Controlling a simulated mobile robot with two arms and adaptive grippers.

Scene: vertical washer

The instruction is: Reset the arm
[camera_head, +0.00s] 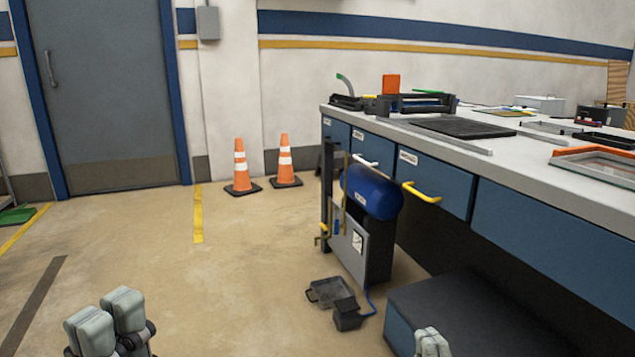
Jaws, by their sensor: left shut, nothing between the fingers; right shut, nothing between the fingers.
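My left gripper (106,320) shows at the bottom left edge, over the bare floor. Its pale grey fingers are shut with nothing between them. My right gripper (431,343) shows only by its fingertips at the bottom edge, in front of the low dark cabinet. It is shut and empty. The rest of both arms lies outside the picture. No washer can be made out in this view.
A workbench (470,142) with blue drawers and tools on top fills the right.

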